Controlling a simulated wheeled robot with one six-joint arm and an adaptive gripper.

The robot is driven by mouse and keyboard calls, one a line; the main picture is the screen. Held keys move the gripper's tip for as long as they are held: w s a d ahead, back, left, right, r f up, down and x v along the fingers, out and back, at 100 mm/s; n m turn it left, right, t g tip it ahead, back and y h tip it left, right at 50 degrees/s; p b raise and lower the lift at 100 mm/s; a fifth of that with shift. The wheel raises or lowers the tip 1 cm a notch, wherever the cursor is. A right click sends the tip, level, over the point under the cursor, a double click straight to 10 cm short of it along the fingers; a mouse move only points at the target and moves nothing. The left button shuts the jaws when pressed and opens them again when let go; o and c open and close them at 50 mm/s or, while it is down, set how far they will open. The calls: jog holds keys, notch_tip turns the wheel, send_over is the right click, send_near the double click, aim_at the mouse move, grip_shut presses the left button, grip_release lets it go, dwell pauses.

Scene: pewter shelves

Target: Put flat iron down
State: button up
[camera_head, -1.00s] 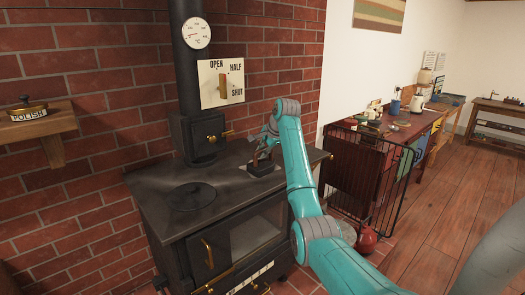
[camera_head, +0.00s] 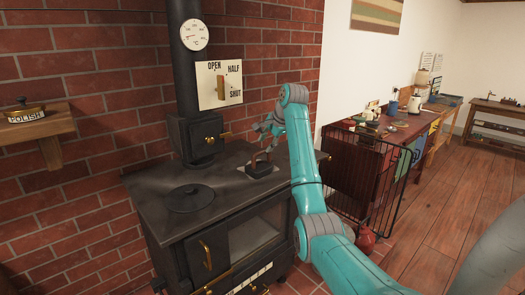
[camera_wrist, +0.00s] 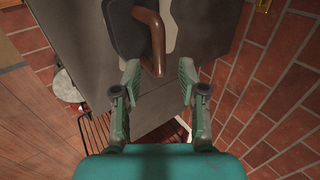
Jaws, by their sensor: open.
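The dark flat iron (camera_head: 259,169) with its brown handle rests on the right part of the black stove top (camera_head: 225,180). A pale patch shows beneath it. In the wrist view the iron (camera_wrist: 125,30) lies at the top, and its brown handle (camera_wrist: 154,42) ends close to the space between my fingertips. My gripper (camera_wrist: 160,74) is open with nothing held. In the head view my gripper (camera_head: 265,131) is just above the iron, apart from its body. Whether a fingertip still touches the handle is not clear.
A round lid (camera_head: 191,198) lies on the stove top's left part. The stovepipe (camera_head: 186,75) and a damper plate (camera_head: 219,84) stand behind. A black wire guard (camera_head: 375,185) is to the right, and a red kettle-like object (camera_head: 366,239) is on the floor.

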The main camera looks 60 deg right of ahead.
jog(key=shift+v, duration=2.8)
